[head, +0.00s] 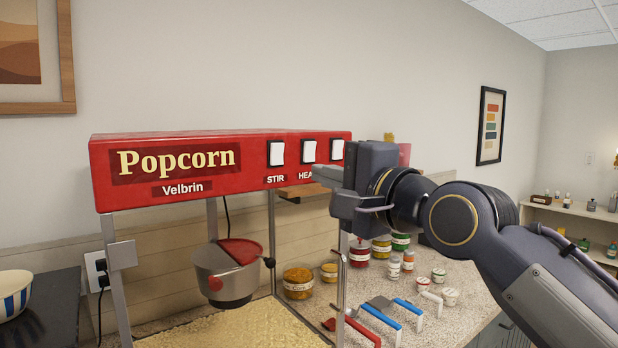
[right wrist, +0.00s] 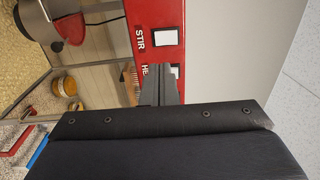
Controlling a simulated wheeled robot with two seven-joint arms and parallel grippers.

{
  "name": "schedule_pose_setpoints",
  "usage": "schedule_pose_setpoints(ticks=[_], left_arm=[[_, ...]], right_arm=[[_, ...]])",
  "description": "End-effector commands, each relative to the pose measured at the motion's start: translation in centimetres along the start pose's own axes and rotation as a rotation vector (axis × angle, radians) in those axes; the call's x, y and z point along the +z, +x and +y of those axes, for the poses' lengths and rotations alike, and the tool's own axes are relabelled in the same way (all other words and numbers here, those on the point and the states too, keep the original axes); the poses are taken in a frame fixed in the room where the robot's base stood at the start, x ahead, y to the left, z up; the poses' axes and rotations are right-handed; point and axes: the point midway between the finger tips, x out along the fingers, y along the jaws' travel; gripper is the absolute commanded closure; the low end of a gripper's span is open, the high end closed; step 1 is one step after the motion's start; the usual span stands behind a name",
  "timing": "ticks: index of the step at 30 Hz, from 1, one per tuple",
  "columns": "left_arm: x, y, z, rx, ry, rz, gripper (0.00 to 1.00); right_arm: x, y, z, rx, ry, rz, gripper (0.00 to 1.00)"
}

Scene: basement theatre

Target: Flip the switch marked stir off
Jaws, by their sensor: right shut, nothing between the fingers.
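The red popcorn machine (head: 205,170) has a front panel marked "Popcorn" and "Velbrin". The white STIR switch (head: 276,153) is the leftmost of three rocker switches; it also shows in the right wrist view (right wrist: 166,38). Which way it is tipped I cannot tell. The HEAT switch (head: 309,151) is beside it, its label partly covered by my gripper. My right gripper (head: 318,172) is shut and empty, in front of the panel just below the HEAT switch and right of STIR. In the right wrist view the fingertips (right wrist: 160,84) reach the HEAT label's area; contact is unclear. My left gripper is out of view.
A third switch (head: 337,149) sits at the panel's right end. The kettle (head: 227,275) hangs below over popcorn. A striped bowl (head: 14,293) is at left. Space before the STIR switch is clear.

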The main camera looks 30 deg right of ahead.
Motion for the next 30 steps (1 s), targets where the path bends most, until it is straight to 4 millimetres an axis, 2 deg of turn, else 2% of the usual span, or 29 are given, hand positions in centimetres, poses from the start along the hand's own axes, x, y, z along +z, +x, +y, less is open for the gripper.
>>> schedule_pose_setpoints(ticks=[3,9,26,28,30], left_arm=[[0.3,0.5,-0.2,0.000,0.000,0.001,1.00],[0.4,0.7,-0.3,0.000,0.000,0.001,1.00],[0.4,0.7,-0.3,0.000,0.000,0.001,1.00],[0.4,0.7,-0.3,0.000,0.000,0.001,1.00],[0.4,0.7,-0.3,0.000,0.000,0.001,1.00]], right_arm=[[0.0,-2.1,0.1,-0.004,-0.002,0.002,1.00],[0.0,-3.6,0.1,0.000,-0.001,0.001,1.00],[0.0,-3.7,0.1,0.000,-0.001,0.000,1.00],[0.0,-3.7,0.3,0.007,-0.007,-0.001,1.00],[0.2,-3.6,1.5,0.035,-0.036,-0.005,1.00]])
